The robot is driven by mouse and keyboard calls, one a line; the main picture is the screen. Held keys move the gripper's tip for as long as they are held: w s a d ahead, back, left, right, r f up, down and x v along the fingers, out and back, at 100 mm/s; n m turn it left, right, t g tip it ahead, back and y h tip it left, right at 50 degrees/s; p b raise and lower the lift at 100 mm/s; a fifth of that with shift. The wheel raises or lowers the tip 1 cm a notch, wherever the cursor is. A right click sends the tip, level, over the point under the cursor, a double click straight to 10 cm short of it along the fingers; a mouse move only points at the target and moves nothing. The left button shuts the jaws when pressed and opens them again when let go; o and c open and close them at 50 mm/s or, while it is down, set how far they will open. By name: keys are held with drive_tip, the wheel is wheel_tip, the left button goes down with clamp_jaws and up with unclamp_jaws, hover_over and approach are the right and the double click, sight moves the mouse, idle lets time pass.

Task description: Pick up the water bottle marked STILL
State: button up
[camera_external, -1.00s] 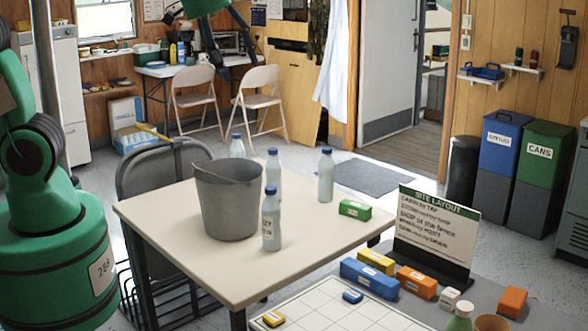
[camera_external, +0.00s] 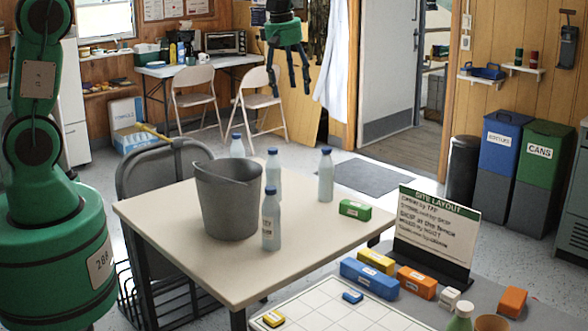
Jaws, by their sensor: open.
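Several pale bottles with blue caps stand upright on the cream table (camera_external: 220,279). The front bottle (camera_external: 270,226) carries a label facing the camera that is too small to read for sure. A second bottle (camera_external: 273,166) stands just behind it, a third bottle (camera_external: 326,176) stands to the right, and another bottle (camera_external: 237,147) is partly hidden behind the bucket. I cannot tell which is marked STILL. My gripper (camera_external: 291,88) is open and empty, fingers pointing down, high above the far side of the table.
A grey bucket (camera_external: 229,207) stands on the table to the left of the front bottle. A green box (camera_external: 355,210) lies at the table's right edge. A SITE LAYOUT sign (camera_external: 435,229) and coloured boxes are in front right. A grey chair (camera_external: 135,187) is at left.

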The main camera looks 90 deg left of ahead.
drive_tip(key=s+a+f+n, duration=0.2)
drive_tip(key=a+f+n, duration=0.4)
drive_tip(key=a+f, duration=0.6)
drive_tip(key=n+g+h+p, duration=0.1)
drive_tip(key=n+p, duration=0.1)
drive_tip(key=n, duration=0.4)
approach(274, 167)
drive_tip(key=a+r, duration=0.2)
drive_tip(key=a, duration=0.1)
drive_tip(key=shift+w+r, duration=0.15)
drive_tip(key=shift+r, duration=0.15)
drive_tip(key=shift+d, duration=0.1)
drive_tip(key=shift+m, duration=0.3)
wheel_tip(274, 167, down, 8)
drive_tip(key=shift+f+b, duration=0.25)
drive_tip(key=shift+b, duration=0.15)
drive_tip(key=shift+d+f, duration=0.1)
drive_tip(key=shift+f, duration=2.55)
